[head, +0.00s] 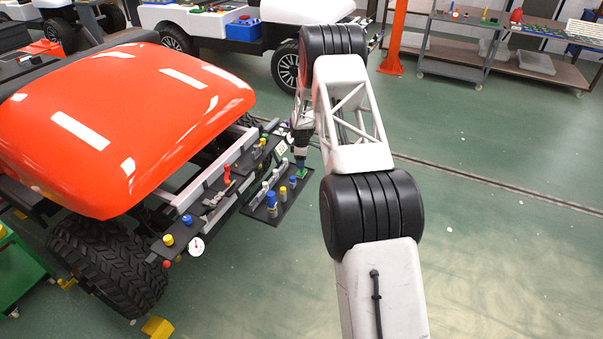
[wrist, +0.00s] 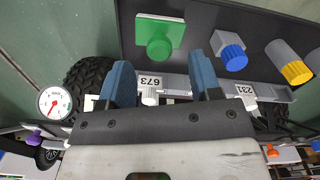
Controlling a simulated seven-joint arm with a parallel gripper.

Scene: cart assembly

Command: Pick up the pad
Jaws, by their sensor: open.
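A flat green square piece with a round green knob (wrist: 160,34), the likeliest pad, lies on a dark tray (wrist: 203,15) in the wrist view. In the head view the green piece (head: 302,174) shows small at the tray's far end, just below my gripper (head: 302,152). In the wrist view my gripper (wrist: 164,80) is open, with its two blue fingers apart and no object between them. The green piece is beyond the fingertips, roughly in line with the gap, and appears apart from them.
On the tray stand a blue-knobbed piece (wrist: 231,54), a yellow-ended cylinder (wrist: 289,64) and several other pegs. The cart with an orange hood (head: 130,110) stands to the left. A round dial (wrist: 55,102) is on the cart's front bar. The floor at right is clear.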

